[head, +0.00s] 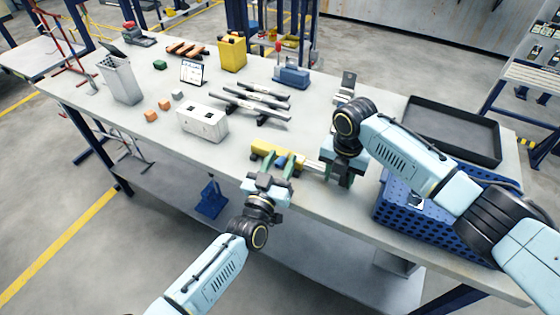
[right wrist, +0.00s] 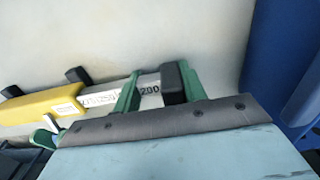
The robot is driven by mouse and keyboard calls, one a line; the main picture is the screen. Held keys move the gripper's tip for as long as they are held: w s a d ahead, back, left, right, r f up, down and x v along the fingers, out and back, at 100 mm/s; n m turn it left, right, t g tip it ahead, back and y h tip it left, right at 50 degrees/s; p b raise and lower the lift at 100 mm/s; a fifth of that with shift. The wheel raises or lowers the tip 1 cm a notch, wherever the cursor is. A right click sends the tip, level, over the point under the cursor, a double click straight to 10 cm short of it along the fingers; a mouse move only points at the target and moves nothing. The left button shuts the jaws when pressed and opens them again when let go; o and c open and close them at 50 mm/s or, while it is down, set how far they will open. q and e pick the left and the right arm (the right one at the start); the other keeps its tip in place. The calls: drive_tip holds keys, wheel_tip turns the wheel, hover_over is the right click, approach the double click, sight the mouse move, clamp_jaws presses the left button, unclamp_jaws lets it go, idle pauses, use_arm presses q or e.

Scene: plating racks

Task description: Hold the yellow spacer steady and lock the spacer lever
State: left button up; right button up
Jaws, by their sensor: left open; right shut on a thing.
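The yellow spacer (head: 264,149) lies on the table near its front edge; in the right wrist view its yellow body (right wrist: 40,106) is at the left. A silver bar (right wrist: 105,97) with printed marks runs from it to a dark end block (right wrist: 173,84). My right gripper (right wrist: 158,82) is shut on this bar end, its green fingers on either side. My left gripper (head: 283,159) is open at the yellow body's front. A small blue part (head: 281,160), perhaps the lever, shows between its fingers; whether they touch it I cannot tell.
A white box (head: 202,123) and dark bars (head: 250,104) lie behind the spacer. A blue crate (head: 391,212) stands right of my right gripper, with a black tray (head: 450,115) behind it. Small orange blocks (head: 151,116) sit to the left. The table's front left is clear.

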use_arm(q)
drive_tip(key=shift+s, duration=0.1)
drive_tip(key=v, duration=1.2)
use_arm(e)
drive_tip(key=o, duration=1.3)
drive_tip(key=shift+r, duration=0.1)
